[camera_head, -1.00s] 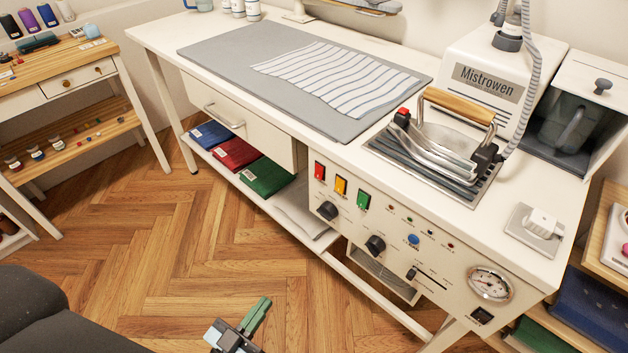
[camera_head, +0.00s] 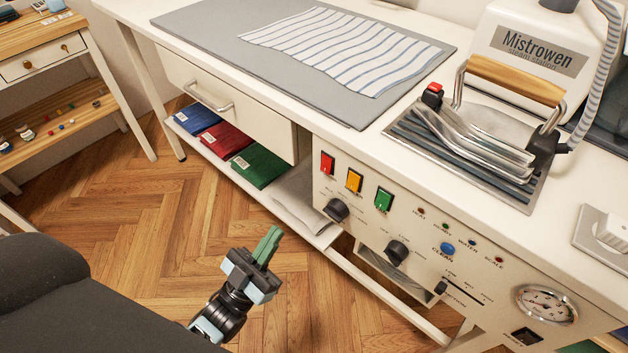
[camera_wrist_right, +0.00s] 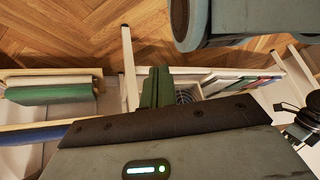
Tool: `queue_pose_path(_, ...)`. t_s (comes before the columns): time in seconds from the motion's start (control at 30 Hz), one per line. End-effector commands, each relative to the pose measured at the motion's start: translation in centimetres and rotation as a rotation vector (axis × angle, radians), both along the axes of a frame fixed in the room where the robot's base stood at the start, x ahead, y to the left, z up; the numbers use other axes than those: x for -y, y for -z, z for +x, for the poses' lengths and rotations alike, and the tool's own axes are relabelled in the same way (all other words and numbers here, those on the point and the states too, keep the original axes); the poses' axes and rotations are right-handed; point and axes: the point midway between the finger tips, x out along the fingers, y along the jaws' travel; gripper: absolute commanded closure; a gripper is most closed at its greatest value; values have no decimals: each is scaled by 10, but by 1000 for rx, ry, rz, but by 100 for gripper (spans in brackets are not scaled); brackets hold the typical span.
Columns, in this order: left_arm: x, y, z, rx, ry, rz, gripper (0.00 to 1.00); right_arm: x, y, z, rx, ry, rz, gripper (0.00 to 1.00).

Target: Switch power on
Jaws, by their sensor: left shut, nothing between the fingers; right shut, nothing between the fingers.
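The steam station's control panel (camera_head: 400,235) is on the front of the white table. It carries a red switch (camera_head: 327,163), a yellow switch (camera_head: 354,180) and a green switch (camera_head: 384,199) in a row. Below them are black knobs, a blue button (camera_head: 447,248) and a gauge (camera_head: 546,304). My left gripper (camera_head: 268,247) has green fingers, shut and empty, over the floor in front of the table, lower left of the switches and apart from them. My right gripper (camera_wrist_right: 157,88) is shut and empty in the right wrist view; the head view does not show it.
An iron (camera_head: 480,140) rests on its ribbed stand on the tabletop. A striped cloth (camera_head: 345,48) lies on a grey mat (camera_head: 215,40). Folded blue, red and green fabrics (camera_head: 257,166) lie on the lower shelf under a drawer (camera_head: 222,97). The wooden floor in front is open.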

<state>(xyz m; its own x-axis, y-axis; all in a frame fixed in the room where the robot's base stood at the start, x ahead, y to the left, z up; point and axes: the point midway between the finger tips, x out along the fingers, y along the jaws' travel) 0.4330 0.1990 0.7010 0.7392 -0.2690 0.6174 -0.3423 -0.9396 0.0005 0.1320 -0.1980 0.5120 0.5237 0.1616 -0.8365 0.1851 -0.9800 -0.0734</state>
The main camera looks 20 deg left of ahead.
Motion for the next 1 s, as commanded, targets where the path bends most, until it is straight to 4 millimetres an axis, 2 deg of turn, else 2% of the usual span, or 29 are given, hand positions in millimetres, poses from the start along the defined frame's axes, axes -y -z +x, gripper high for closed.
queue_pose_path(0.37, 2, -7, 7, 1, -1, 0, 100, 1, 1, -3, -7, -4, -4, 100)
queue_pose_path(0.9, 27, -66, 77, 2, -1, -1, 100, 0, -12, -4, -3, 4, 2, 100)
queue_pose_path(1.0, 33, -60, 91, -1, -1, 1, 100, -1, -9, -6, -7, 7, 4, 100)
